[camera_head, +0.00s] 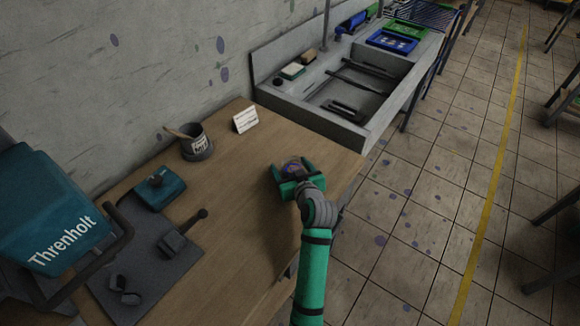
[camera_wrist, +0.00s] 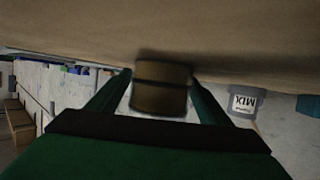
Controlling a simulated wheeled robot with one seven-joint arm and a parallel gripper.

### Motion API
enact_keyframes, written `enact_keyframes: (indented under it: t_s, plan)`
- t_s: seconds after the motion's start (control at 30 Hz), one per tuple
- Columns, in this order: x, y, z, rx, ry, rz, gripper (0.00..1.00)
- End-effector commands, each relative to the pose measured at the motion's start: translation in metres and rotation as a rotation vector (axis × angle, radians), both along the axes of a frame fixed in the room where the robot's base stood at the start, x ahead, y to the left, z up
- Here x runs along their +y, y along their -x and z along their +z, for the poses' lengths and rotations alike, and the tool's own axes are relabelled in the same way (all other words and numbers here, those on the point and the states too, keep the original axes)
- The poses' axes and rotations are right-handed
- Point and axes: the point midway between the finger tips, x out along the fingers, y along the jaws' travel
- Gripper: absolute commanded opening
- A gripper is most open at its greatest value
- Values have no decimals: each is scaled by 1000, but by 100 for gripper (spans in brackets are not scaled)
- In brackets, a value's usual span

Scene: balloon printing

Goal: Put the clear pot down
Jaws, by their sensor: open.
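The clear pot (camera_head: 293,166) stands near the right end of the wooden table, seen through as a brownish cylinder with a dark band in the wrist view (camera_wrist: 161,92). The wrist view is upside down, with the tabletop above. The pot's base appears to meet the tabletop, with a dark shadow there. My gripper (camera_head: 287,176) is open around the pot, one finger on each side. In the wrist view a light gap shows beside the pot at the left finger; contact at the right finger is hard to tell.
The wooden table (camera_head: 240,160) is bare around the pot. A dark pot with a stick (camera_head: 197,145) and a white card (camera_head: 245,120) stand at the back. A teal box (camera_head: 160,189), a grey mat (camera_head: 150,255) and a teal machine (camera_head: 50,215) are left. A sink (camera_head: 345,95) adjoins the far end.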

Motion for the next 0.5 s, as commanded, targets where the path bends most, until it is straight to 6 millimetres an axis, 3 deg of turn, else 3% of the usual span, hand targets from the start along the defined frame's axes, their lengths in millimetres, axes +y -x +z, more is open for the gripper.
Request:
enact_keyframes:
  t_s: [0.03,0.17,0.5]
  plan:
    - [0,2,-11,25,-3,-1,73]
    - [-4,14,-1,26,-5,-3,73]
    - [-24,74,30,17,-4,-3,73]
